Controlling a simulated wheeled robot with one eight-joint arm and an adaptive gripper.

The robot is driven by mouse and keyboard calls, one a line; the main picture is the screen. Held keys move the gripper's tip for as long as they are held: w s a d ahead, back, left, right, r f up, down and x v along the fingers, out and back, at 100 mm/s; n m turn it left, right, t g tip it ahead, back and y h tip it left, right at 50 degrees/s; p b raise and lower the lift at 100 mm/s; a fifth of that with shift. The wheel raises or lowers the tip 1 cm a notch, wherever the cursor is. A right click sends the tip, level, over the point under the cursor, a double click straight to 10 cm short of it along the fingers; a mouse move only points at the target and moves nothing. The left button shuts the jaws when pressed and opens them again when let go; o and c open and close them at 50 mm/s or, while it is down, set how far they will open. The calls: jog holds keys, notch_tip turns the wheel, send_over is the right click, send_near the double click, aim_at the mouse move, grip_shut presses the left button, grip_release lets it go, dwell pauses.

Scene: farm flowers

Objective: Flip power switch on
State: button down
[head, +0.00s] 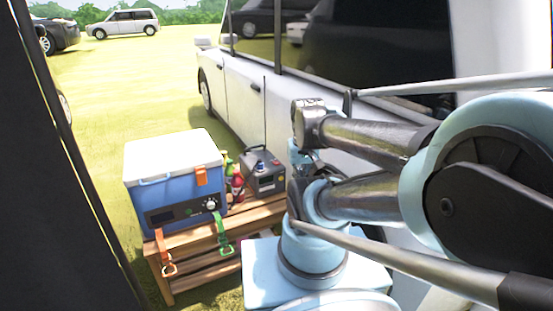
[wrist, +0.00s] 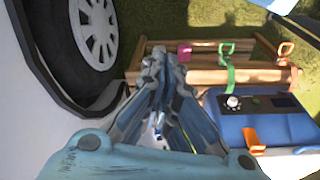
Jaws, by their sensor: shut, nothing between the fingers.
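A blue cooler box (head: 176,181) with a white lid stands on a wooden bench in the head view. Its front has a dark control panel (head: 178,214) with a pale round knob (head: 210,204). The wrist view shows the panel (wrist: 285,101) and knob (wrist: 233,101) at the right. I cannot tell which part is the power switch. My gripper (wrist: 163,62) is shut and empty in the wrist view, left of the cooler. In the head view its fingertips cannot be made out.
The wooden bench (head: 190,238) carries hanging straps, one orange (head: 164,255) and one green (head: 221,236). Small bottles (head: 237,186) stand between cooler and device. A white van (head: 233,92) stands close behind; its wheel (wrist: 94,32) is beside my gripper. Grass lies open at left.

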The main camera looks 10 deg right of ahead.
jog(key=w+r+n, duration=0.1)
jog(key=w+r, duration=0.2)
jog(key=w, duration=0.7)
jog(key=w+r+n, duration=0.1)
jog(key=w+r, duration=0.3)
jog(key=w, duration=0.6)
jog(key=w+f, duration=0.5)
jog(key=w, duration=0.6)
jog(key=w+f+n, duration=0.1)
jog(key=w+f, duration=0.3)
jog(key=w, duration=0.7)
jog(key=shift+w+d+f+y, duration=0.25)
jog(key=shift+w+f+y, duration=0.05)
jog(key=shift+f+y, duration=0.1)
jog(key=shift+f, duration=0.1)
